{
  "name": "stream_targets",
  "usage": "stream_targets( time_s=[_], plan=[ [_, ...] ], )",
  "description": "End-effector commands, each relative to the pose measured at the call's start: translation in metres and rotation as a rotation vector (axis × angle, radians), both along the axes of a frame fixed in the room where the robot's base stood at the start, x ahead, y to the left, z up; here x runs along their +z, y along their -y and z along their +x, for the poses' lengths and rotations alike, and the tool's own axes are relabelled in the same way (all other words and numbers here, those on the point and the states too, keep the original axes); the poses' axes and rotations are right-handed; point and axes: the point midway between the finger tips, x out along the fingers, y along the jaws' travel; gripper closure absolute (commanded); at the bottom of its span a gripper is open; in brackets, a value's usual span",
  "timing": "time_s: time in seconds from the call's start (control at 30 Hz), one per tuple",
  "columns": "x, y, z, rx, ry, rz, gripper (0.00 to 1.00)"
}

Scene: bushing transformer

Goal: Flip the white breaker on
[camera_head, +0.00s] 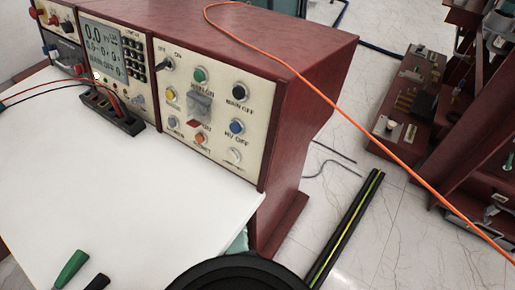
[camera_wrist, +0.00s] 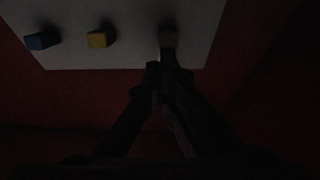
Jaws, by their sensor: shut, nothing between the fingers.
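A white round knob (camera_head: 234,155) sits at the lower right of the panel. I cannot tell whether the breaker is on or off. My gripper (camera_wrist: 160,70) shows only in the wrist view, which is very dark. Its fingers are shut and empty, close to a dim rounded part (camera_wrist: 167,36) on a pale panel. Contact with it cannot be told.
Around the breaker are green (camera_head: 200,74), black (camera_head: 239,92), blue (camera_head: 236,127) and yellow (camera_head: 171,94) buttons. An orange cable (camera_head: 345,115) crosses the head view. A white tabletop (camera_head: 120,190) lies before the panel.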

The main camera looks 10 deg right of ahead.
Motion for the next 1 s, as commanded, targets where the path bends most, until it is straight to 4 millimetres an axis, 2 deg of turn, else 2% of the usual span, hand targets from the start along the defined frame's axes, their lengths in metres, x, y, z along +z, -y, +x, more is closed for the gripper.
stream_targets(
  time_s=[0.2, 0.57, 0.67, 0.87, 1.0],
  plan=[
    [0.013, 0.000, 0.001, 0.000, 0.003, -0.001, 1.00],
    [0.016, 0.001, 0.003, 0.001, 0.010, -0.005, 1.00],
    [0.008, -0.001, 0.002, 0.001, 0.009, -0.005, 1.00],
    [-0.034, -0.008, -0.010, 0.001, -0.006, 0.000, 1.00],
    [0.001, -0.018, -0.021, 0.001, -0.002, 0.004, 1.00]
  ],
)
